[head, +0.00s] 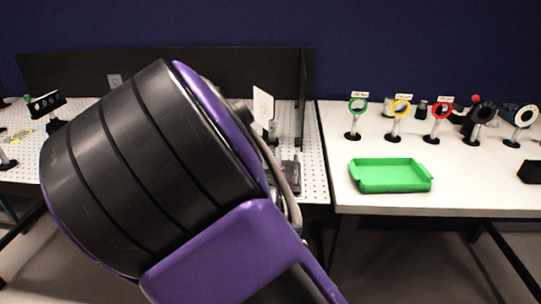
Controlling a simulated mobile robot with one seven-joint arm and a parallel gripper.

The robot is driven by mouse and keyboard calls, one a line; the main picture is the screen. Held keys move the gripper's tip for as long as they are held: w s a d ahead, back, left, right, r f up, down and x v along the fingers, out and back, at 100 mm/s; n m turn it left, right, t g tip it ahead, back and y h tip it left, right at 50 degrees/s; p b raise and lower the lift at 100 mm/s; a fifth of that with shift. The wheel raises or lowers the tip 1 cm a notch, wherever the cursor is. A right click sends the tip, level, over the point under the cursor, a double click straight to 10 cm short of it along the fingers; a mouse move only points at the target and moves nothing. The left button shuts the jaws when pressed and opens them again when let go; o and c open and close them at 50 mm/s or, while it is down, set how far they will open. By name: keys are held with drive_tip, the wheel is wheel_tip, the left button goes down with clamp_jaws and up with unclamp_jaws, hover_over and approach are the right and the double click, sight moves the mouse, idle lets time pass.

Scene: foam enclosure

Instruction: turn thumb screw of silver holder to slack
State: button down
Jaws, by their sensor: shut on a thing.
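My arm, black and purple, fills the left and middle of the head view and covers much of the perforated board (315,185). My gripper's fingers are not visible; the arm hides that area. I cannot pick out the silver holder or its thumb screw for certain. A white card (263,105) stands upright on the board just right of my arm, with a small grey post (273,131) beside it. A dark grey block (291,174) sits on the board nearer the front, partly behind my arm.
The right white table (480,190) carries a green tray (391,187) and ring holders: green (358,106), yellow (400,108), red (440,108), black (482,113) and white (526,116). Black panels (285,72) edge the board. A black mount (47,104) stands at left.

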drive_tip(key=shift+r+n+p, duration=0.1)
drive_tip(key=shift+n+p, duration=0.2)
drive_tip(key=n+p, duration=0.3)
drive_tip(key=shift+r, duration=0.1)
drive_tip(key=n+p, duration=0.4)
drive_tip(key=n, duration=0.2)
drive_tip(key=shift+n, duration=0.4)
drive_tip(key=n+p, duration=0.1)
drive_tip(key=n, duration=0.3)
drive_tip(key=shift+n+p, duration=0.3)
drive_tip(key=shift+p, duration=0.1)
drive_tip(key=shift+n, duration=2.5)
drive_tip(key=c, duration=0.6)
unclamp_jaws()
